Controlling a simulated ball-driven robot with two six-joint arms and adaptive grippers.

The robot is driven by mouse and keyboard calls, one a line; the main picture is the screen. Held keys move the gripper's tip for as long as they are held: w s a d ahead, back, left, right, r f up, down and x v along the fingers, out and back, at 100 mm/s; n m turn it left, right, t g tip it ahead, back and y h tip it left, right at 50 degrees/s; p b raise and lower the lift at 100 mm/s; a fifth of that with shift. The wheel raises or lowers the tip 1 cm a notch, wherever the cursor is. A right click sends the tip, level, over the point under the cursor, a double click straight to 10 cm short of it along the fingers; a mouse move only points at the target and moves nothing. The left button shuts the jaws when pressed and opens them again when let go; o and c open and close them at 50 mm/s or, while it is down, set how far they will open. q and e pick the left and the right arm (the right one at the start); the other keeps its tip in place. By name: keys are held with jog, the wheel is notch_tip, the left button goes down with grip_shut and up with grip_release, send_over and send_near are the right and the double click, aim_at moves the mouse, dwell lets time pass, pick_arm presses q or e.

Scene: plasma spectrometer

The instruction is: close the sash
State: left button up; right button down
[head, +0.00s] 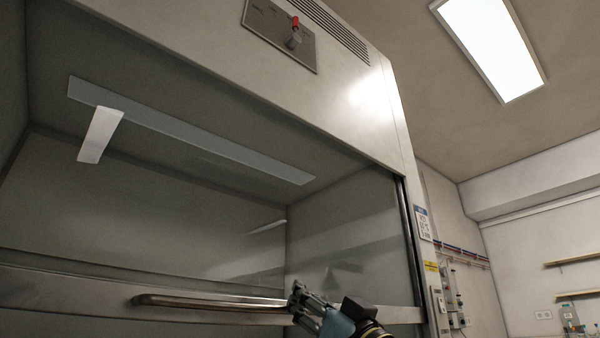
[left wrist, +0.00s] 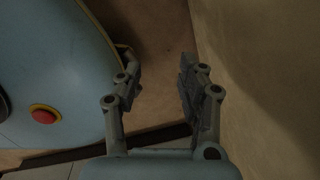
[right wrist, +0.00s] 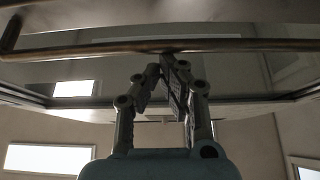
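The sash (head: 60,285) is a glass pane in a metal frame across the front of the fume hood. Its long bronze-brown handle bar (head: 210,302) runs along the lower frame, and also crosses the top of the right wrist view (right wrist: 90,48). My right gripper (head: 298,296) is at the right end of the handle. In the right wrist view its fingers (right wrist: 160,66) lean together, the tips just below the bar and at or very near it; contact is unclear. My left gripper (left wrist: 158,80) is open and empty, low beside my base, away from the sash.
The hood's control panel (head: 280,35) with a red-tipped knob is above the opening. Pipes and fittings (head: 455,300) are on the wall to the right. The room right of the hood is open, with shelves (head: 572,258) and a bottle (head: 570,318) farther back.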

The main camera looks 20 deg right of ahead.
pick_arm(q)
jog(key=w+a+f+b, duration=0.2)
jog(key=w+f+b, duration=0.2)
jog(key=w+b, duration=0.4)
jog(key=w+d+r+t+b, duration=0.1)
jog(key=w+d+r+b, duration=0.2)
jog(key=r, duration=0.7)
jog(key=w+d+r+t+b, duration=0.2)
jog(key=w+d+r+b, duration=0.2)
jog(key=w+r+b, duration=0.4)
jog(key=w+r, duration=0.3)
jog(key=w, duration=0.1)
jog(key=shift+w+d+m+h, duration=0.15)
jog(key=shift+w+m+h, duration=0.15)
jog(key=shift+h, duration=0.1)
pick_arm(e)
notch_tip(320, 180, down, 24)
jog(key=shift+w+f, duration=0.1)
